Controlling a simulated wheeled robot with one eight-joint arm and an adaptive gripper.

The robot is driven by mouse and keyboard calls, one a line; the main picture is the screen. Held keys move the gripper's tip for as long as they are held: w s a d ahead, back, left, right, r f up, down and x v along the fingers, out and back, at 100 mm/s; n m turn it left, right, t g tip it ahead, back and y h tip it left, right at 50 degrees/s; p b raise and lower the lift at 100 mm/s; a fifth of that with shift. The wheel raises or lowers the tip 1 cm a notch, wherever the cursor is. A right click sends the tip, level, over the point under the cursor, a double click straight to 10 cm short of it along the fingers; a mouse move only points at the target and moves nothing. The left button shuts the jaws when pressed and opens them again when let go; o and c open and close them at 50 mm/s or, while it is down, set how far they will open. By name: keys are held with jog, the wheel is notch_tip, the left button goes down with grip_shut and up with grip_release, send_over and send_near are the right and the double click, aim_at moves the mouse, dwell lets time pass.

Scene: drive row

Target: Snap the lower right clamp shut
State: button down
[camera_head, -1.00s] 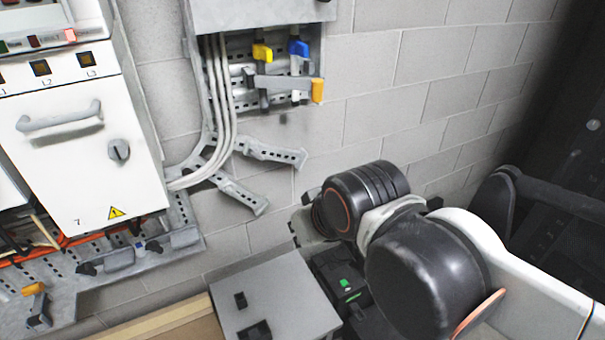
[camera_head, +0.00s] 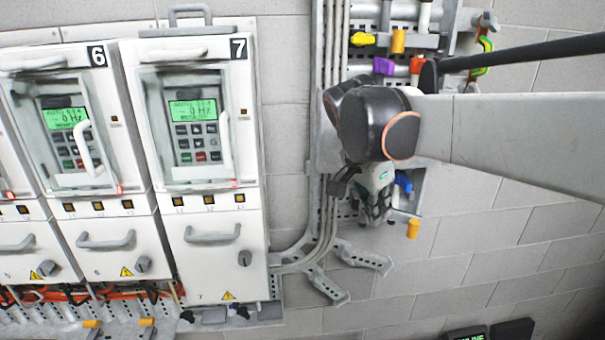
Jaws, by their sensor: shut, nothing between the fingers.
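The clamp panel on the wall is at the upper right, and my arm covers much of it. In its lower part, a blue clamp end (camera_head: 403,182) shows just right of my gripper. An orange tip (camera_head: 413,228) shows below it, at the lower right. Which of these belongs to the lower right clamp, and how far it is closed, I cannot tell. My gripper (camera_head: 374,217) is shut and empty, pointing down in front of the panel's lower part. Whether it touches anything is unclear. The left side of the lower part is hidden behind it.
White drive cabinets 6 (camera_head: 75,160) and 7 (camera_head: 195,150) stand at the left. Grey cables (camera_head: 322,225) run down beside the panel. Yellow, purple and red clamp ends show higher up. Perforated brackets (camera_head: 362,258) stick out below.

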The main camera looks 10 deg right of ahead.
jog(key=w+d+f, duration=0.3)
jog(key=d+f, duration=0.4)
jog(key=f, duration=0.1)
jog(key=shift+w+d+f+m+p, duration=0.15)
jog(key=shift+f+m+p, duration=0.05)
jog(key=shift+m+p, duration=0.2)
dwell(0.3)
jog(key=shift+d, duration=0.15)
